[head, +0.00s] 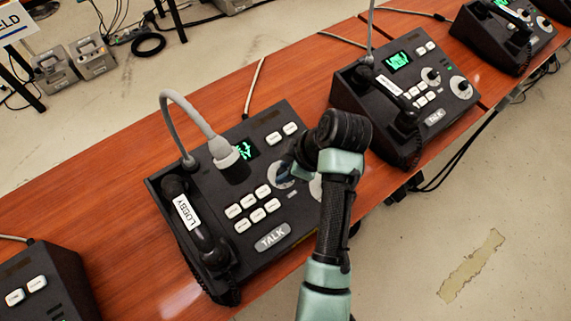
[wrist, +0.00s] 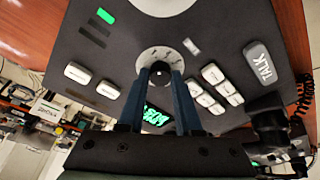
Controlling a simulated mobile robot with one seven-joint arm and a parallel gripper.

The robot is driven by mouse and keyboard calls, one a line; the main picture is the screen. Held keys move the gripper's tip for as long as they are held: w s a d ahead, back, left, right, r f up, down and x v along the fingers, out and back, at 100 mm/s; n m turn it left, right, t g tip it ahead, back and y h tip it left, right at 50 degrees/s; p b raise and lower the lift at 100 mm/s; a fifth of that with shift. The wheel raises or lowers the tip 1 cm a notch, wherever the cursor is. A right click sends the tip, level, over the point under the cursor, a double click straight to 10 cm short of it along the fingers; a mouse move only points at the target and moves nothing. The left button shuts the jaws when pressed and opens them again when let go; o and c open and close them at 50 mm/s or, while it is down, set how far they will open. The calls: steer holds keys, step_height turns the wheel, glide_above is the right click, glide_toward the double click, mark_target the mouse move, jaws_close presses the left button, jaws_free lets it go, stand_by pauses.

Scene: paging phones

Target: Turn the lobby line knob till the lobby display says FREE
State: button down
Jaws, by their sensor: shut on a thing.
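The lobby phone (head: 222,200) is a dark console with a handset (head: 190,220) labelled LOBBY. Its green display (head: 246,149) is partly covered by the gooseneck microphone, so I cannot read the whole word. The display also shows between my fingers in the wrist view (wrist: 155,116), cut off and not readable. My gripper (wrist: 161,74) is shut on a small dark knob (wrist: 160,67) on a pale round dial plate, just beside the display. In the head view this dial plate (head: 283,183) is partly hidden by my gripper.
A second pale dial (wrist: 163,5) sits on the same console, partly behind my arm in the head view. Buttons (head: 258,207) and a TALK key (head: 271,237) lie nearby. The microphone (head: 222,150) arches over the left side. Another phone (head: 400,90) stands to the right.

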steer(key=m+p, duration=0.3)
steer(key=shift+s+r+t, duration=0.1)
steer(key=shift+r+t, duration=0.1)
steer(key=shift+t, duration=0.1)
steer(key=shift+f+m+t+h+p, duration=0.15)
steer(key=shift+m+t+h+p, duration=0.2)
steer(key=shift+m+p, duration=1.15)
steer(key=shift+m+b, duration=0.3)
steer(key=shift+m, duration=0.1)
steer(key=c, duration=0.6)
jaws_free()
steer(key=v, duration=1.3)
steer(key=shift+d+f, duration=0.1)
